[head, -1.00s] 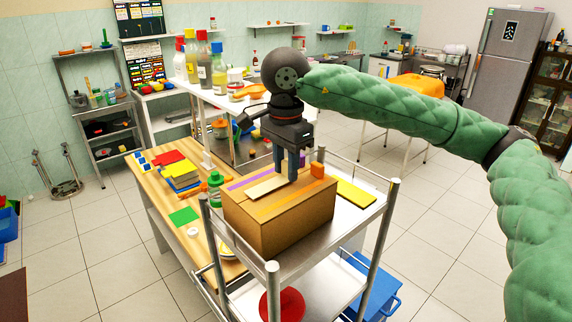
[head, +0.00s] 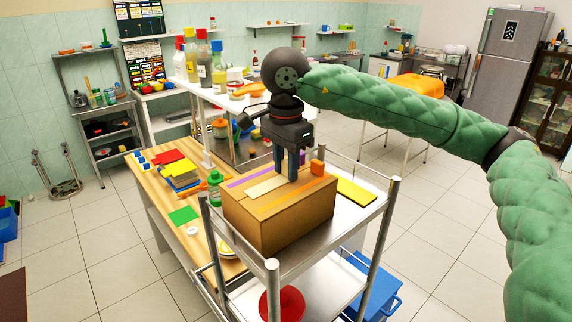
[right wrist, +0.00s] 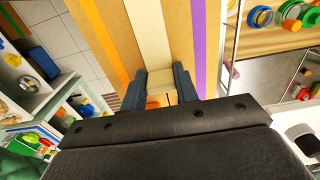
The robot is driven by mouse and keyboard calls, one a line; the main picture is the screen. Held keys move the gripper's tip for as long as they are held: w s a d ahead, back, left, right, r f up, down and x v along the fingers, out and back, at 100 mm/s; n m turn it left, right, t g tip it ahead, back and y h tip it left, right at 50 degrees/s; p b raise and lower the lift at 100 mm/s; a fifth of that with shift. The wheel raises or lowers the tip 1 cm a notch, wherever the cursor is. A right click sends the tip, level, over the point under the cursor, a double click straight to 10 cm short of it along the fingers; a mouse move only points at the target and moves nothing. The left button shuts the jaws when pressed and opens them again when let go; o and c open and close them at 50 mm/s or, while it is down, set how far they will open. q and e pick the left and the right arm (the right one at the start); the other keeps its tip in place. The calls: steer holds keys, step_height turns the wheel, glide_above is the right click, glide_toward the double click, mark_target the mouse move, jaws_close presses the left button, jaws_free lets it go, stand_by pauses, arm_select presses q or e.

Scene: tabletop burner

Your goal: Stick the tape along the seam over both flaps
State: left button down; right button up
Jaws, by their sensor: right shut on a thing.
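The cardboard box (head: 290,222) stands closed on the metal cart. A pale beige strip of tape (head: 266,187) runs along the middle of its top, between a purple stripe (head: 250,177) and an orange stripe (head: 290,197). In the right wrist view the tape (right wrist: 148,35) leads straight to my right gripper (right wrist: 160,92). My right gripper (head: 292,178) points down at the far right end of the box top, its fingers shut on the tape's end. I cannot tell whether the whole strip touches the flaps. The seam under it is hidden. My left gripper is out of view.
An orange block (head: 318,168) sits at the box's far right edge. Cart posts (head: 272,290) rise around the box.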

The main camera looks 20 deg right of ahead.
steer(key=o, duration=0.9)
steer(key=shift+r, duration=0.1)
steer(key=shift+r, duration=2.9)
